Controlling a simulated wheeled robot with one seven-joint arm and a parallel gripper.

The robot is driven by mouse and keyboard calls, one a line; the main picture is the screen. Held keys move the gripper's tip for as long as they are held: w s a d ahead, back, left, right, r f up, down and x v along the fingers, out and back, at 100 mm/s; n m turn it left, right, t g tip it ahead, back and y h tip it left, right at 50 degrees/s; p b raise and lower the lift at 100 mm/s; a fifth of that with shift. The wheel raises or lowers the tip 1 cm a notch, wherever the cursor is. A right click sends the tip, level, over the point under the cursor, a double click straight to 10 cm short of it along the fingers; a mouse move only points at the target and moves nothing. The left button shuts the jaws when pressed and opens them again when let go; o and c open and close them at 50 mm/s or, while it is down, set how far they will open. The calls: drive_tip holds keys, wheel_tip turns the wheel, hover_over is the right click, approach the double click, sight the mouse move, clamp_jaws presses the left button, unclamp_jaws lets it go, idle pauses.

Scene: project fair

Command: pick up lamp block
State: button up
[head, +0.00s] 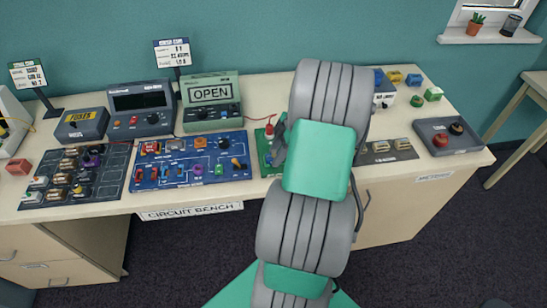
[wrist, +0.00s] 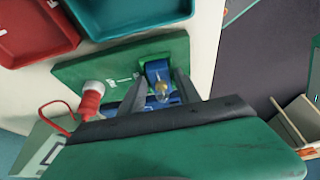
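The lamp block (wrist: 158,74) is blue with a small clear bulb on it, in the middle of the wrist view. It is at the green board (wrist: 90,72). My gripper (wrist: 160,78) has its two dark fingers on either side of the block, very near its sides. Whether they press on it I cannot tell. In the head view my arm hides the block and most of the gripper; part of the green board (head: 264,162) shows left of the arm.
A red post with a wire (wrist: 91,98) stands close left of my fingers. Red (wrist: 35,30) and teal (wrist: 125,15) trays lie beyond the board.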

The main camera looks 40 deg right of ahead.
clamp_jaws()
drive_tip(key=shift+r, duration=0.1)
idle(0.4)
drive_tip(key=shift+r, duration=0.3)
wheel_tip(320, 180, up, 2)
drive_tip(key=shift+s+d+r+b, duration=0.1)
drive_tip(key=shift+r+b, duration=0.15)
drive_tip(key=shift+b, duration=0.55)
drive_tip(key=s+r+p, duration=0.1)
drive_tip(key=s+r, duration=1.1)
drive_tip(key=s, duration=0.1)
drive_tip(key=shift+s+r+p, duration=0.3)
drive_tip(key=shift+s+r, duration=0.1)
